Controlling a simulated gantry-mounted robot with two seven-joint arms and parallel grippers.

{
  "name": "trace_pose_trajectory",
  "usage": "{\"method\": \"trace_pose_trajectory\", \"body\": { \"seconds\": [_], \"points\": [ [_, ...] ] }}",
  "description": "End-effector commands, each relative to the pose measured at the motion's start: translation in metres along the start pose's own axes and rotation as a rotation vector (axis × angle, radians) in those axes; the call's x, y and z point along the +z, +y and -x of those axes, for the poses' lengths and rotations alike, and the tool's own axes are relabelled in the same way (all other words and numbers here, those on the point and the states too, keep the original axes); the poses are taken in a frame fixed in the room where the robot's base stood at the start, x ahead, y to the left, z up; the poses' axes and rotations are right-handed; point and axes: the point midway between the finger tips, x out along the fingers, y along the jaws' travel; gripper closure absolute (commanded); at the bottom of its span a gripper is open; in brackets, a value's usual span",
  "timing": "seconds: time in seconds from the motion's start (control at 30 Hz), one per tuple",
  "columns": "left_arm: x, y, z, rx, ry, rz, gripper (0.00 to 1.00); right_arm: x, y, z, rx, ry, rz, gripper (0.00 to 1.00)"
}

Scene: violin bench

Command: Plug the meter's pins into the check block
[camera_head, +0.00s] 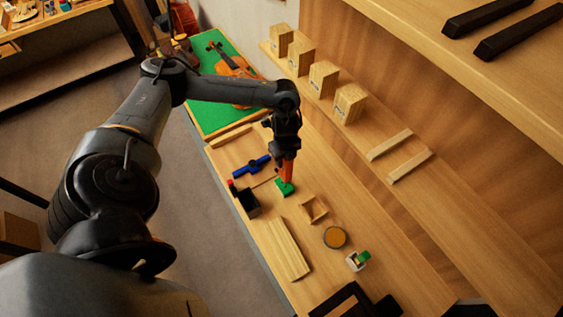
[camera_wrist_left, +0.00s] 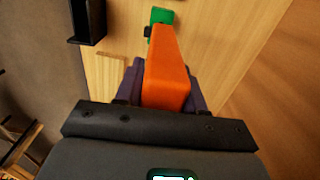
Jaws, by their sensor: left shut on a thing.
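The orange meter (camera_head: 288,169) is held upright, low over the bench, in my left gripper (camera_head: 287,154). It also shows in the left wrist view (camera_wrist_left: 167,75), filling the space between the dark fingers. The green check block (camera_head: 284,188) lies on the bench directly below the meter's lower end. Part of the block shows past the meter's far end in the left wrist view (camera_wrist_left: 160,15). The meter's pins are hidden, and I cannot tell whether they touch or sit in the block. My right gripper is not in view.
Near the block are a blue tool (camera_head: 250,165), a black open box (camera_head: 246,202) and a small wooden tray (camera_head: 314,210). Wood strips (camera_head: 286,250), a round tin (camera_head: 335,237) and a green-topped jar (camera_head: 357,260) lie nearer. A violin (camera_head: 232,65) rests on a green mat (camera_head: 206,118).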

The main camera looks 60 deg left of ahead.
Motion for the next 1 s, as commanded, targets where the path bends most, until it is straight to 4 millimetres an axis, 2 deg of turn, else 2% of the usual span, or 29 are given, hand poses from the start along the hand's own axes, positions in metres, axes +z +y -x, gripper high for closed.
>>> {"method": "trace_pose_trajectory", "body": {
  "seconds": [0.23, 0.3, 0.47, 0.6, 0.77, 1.0],
  "points": [
    [-0.003, 0.001, 0.001, -0.001, 0.001, 0.02, 1.0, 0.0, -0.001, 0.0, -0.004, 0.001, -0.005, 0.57],
    [-0.012, 0.007, 0.003, -0.001, 0.001, 0.02, 1.0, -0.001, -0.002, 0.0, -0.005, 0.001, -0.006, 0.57],
    [-0.018, 0.027, 0.016, -0.003, -0.002, 0.012, 1.0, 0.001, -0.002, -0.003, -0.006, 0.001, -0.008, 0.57],
    [-0.011, 0.042, 0.031, -0.003, -0.003, -0.002, 1.0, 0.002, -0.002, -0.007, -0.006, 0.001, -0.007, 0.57],
    [0.0, 0.042, 0.039, -0.001, -0.001, 0.0, 1.0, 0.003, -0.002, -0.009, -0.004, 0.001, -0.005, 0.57],
    [0.0, 0.04, 0.04, 0.0, 0.0, 0.0, 1.0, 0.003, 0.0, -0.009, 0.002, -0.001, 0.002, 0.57]
  ]
}}
